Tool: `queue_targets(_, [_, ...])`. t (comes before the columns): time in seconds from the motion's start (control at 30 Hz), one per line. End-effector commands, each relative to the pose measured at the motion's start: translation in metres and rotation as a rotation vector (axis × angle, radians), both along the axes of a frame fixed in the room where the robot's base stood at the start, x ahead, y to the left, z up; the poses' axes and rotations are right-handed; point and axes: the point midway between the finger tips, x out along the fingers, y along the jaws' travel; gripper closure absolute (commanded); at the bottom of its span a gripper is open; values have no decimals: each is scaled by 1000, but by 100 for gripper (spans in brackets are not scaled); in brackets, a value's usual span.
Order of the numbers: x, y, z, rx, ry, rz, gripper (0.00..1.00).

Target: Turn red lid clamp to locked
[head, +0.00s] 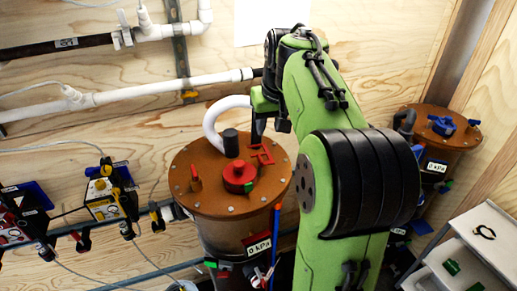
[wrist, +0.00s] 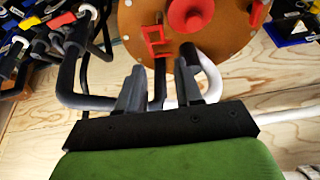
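A round brown-orange lid (head: 205,205) tops a canister in the head view. A red round knob (head: 238,173) stands near its middle, with a small green piece (head: 250,187) beside it. A flat red open-frame piece (head: 262,155) is near the lid's back edge; I cannot tell which red part is the clamp. In the wrist view, the knob (wrist: 190,15) and frame piece (wrist: 153,40) show at the top. My gripper (wrist: 162,65) is open, its two fingers apart, pointing toward the lid's edge.
A white curved pipe (head: 215,115) and dark fitting (head: 230,142) rise by the lid. A second canister (head: 425,120) with a blue knob (head: 443,125) stands right. Yellow and red valve boxes (head: 103,195) are left. Plywood walls lie behind.

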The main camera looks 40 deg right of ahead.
Motion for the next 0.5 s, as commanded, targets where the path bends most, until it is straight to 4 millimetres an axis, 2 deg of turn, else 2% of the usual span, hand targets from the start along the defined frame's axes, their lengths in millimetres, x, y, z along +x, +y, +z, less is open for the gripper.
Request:
queue_targets(0.17, [10, -2, -29, 2, 4, 4, 65])
queue_targets(0.5, [40, -13, -109, 2, 3, 3, 65])
